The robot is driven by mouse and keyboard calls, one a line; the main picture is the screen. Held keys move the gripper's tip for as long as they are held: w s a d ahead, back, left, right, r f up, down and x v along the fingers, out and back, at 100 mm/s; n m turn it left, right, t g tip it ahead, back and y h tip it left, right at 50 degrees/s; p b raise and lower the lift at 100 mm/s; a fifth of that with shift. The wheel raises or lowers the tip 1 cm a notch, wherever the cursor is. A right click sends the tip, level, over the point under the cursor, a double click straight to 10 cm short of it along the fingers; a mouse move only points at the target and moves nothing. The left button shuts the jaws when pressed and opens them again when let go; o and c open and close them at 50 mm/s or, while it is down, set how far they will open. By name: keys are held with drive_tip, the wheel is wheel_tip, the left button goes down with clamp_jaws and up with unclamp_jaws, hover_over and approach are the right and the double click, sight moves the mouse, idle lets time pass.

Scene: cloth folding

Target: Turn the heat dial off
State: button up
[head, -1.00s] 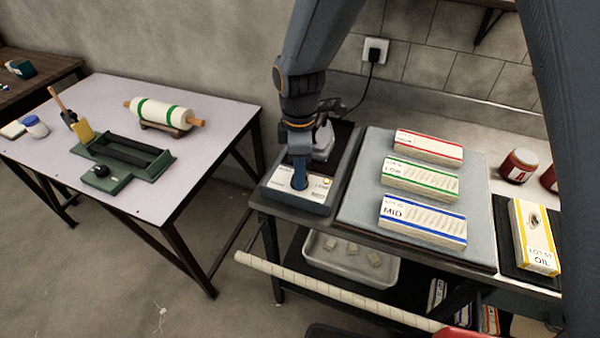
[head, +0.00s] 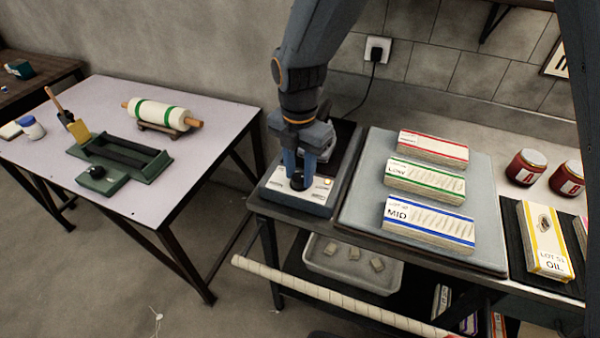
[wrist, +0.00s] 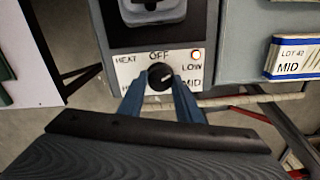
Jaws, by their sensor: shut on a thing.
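The heat dial (wrist: 160,76) is a round black knob on a white panel (wrist: 126,72) marked HEAT, OFF, LOW and MID. It also shows in the head view (head: 297,182), on the front of the blue-grey heater unit. My gripper (wrist: 159,90) has its two blue fingers on either side of the knob, shut on it. In the head view my gripper (head: 298,170) reaches down onto the panel from above. A small pale mark on the knob seems to point right, between OFF and LOW; its exact angle is hard to tell. Part of the lower lettering is hidden by the fingers.
A grey board (head: 360,205) with red, green and blue-banded blocks lies right of the heater. Red jars (head: 524,168) and a yellow-edged box (head: 545,242) stand farther right. A lower shelf holds a tray (head: 330,266). A separate table (head: 200,130) is at left.

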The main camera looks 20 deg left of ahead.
sight(299, 177)
drive_tip(key=n+b, duration=0.1)
drive_tip(key=n, duration=0.4)
drive_tip(key=shift+n, duration=0.3)
drive_tip(key=shift+n+b, duration=0.8)
drive_tip(key=shift+n, duration=1.4)
drive_tip(key=shift+r, duration=0.1)
drive_tip(key=o, duration=1)
drive_tip(key=shift+o, duration=0.2)
wheel_tip(299, 177, up, 8)
drive_tip(key=shift+f+b, duration=0.15)
drive_tip(key=shift+b, duration=0.8)
